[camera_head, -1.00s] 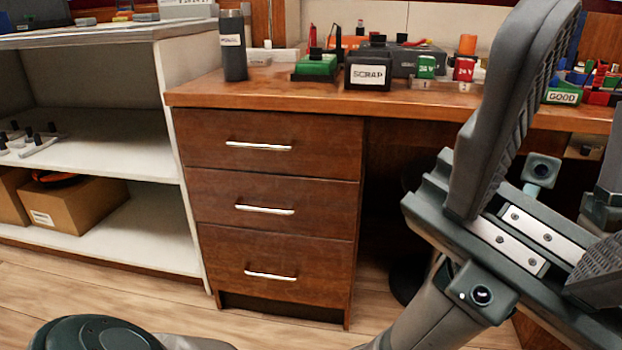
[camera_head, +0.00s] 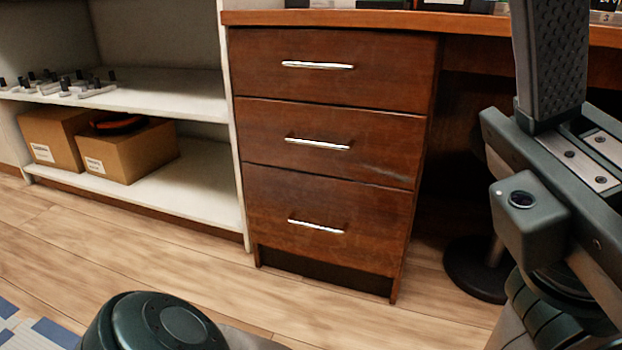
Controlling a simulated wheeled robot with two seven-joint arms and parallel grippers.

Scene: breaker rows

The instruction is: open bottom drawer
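The bottom drawer (camera_head: 330,262) is the lowest of three brown wooden drawers under the workbench. Its front is flush with the cabinet, so it is closed. Its silver bar handle (camera_head: 316,227) is in clear view. My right gripper (camera_head: 553,65) is large and close to the camera at the right edge, well to the right of the handle and apart from it. One finger and part of the rail show; the other finger is out of the picture. The space beside the visible finger is empty. My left gripper is not in view.
The middle drawer (camera_head: 325,158) and top drawer (camera_head: 350,72) are also closed. A white shelf unit (camera_head: 190,192) with cardboard boxes (camera_head: 128,152) stands left. A dark round base (camera_head: 474,268) stands right of the cabinet. The wooden floor (camera_head: 215,282) before the drawers is mostly clear.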

